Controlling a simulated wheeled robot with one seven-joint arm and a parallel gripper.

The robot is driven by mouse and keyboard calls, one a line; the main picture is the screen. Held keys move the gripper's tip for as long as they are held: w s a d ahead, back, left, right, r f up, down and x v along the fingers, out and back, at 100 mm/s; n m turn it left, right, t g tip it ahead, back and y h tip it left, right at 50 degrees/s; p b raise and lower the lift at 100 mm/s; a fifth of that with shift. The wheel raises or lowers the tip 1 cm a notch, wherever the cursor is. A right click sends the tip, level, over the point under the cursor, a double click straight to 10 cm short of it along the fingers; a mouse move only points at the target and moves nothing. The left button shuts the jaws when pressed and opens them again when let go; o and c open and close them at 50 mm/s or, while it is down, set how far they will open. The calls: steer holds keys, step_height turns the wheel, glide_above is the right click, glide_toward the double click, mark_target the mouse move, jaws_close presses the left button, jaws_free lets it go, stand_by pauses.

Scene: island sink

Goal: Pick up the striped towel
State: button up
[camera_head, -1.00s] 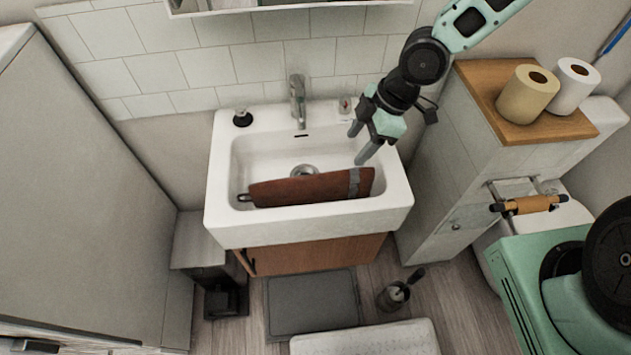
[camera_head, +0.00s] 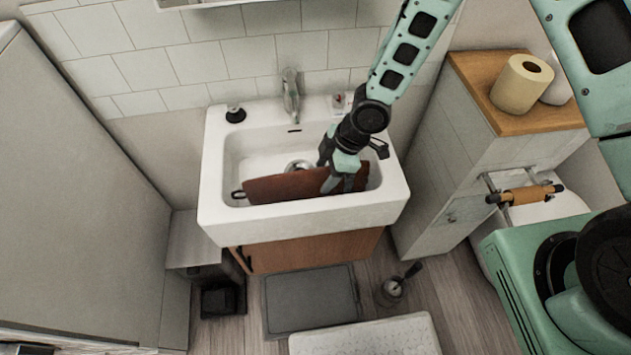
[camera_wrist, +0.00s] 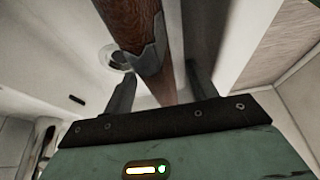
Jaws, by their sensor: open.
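The striped towel (camera_head: 285,188), reddish-brown with a grey band near its right end, leans in the white sink (camera_head: 208,195) along its front wall. A dark loop shows at its left end. My gripper (camera_head: 338,184) is down in the sink at the towel's right part and hides some of the band. In the wrist view, the towel (camera_wrist: 143,25) runs between the two spread fingers of my gripper (camera_wrist: 160,85), with its grey band close to them. The jaws are open; I cannot tell whether either finger touches the cloth.
The faucet (camera_head: 291,95) and a black-topped dispenser (camera_head: 235,114) stand on the sink's back rim. The drain (camera_wrist: 116,57) lies beside the towel. A cabinet (camera_head: 440,190) with paper rolls stands right of the sink.

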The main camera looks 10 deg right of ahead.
steer(key=shift+x, duration=1.3)
steer(key=c, duration=1.2)
